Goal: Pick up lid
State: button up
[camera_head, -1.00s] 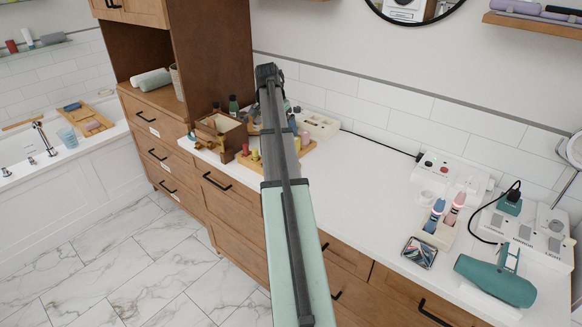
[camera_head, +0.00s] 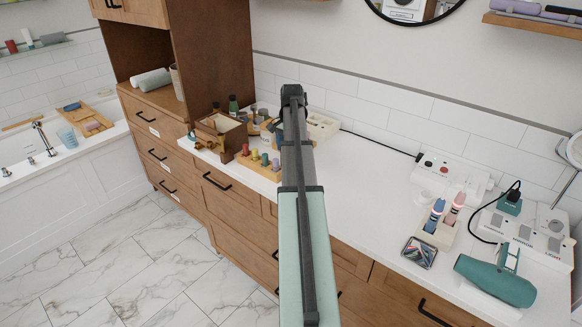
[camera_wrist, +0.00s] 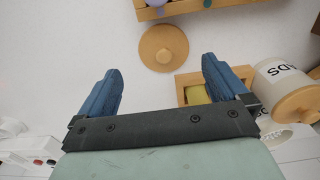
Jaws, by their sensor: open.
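A round wooden lid (camera_wrist: 163,48) with a small knob lies loose on the white counter in the wrist view. It sits just beyond and between the fingertips of my gripper (camera_wrist: 159,76), whose two blue fingers are spread apart with nothing between them. In the head view my arm points toward the back of the counter and the gripper end (camera_head: 293,92) shows from behind. I cannot make out the loose lid there. A white jar (camera_wrist: 279,76) marked "ADS" has another round wooden lid-like disc (camera_wrist: 299,105) at its end in the wrist view.
A small wooden box (camera_wrist: 191,94) with something yellow inside is close to the right finger. A wooden rack of coloured pegs (camera_head: 258,168) stands near the counter's front edge. A brown box (camera_head: 216,136) is left of it.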

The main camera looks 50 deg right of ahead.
jog(key=shift+w+f, duration=0.15)
jog(key=shift+f, duration=1.25)
jog(key=shift+w+f, duration=0.15)
jog(key=shift+f, duration=1.25)
jog(key=shift+c, duration=0.2)
jog(key=c, duration=0.9)
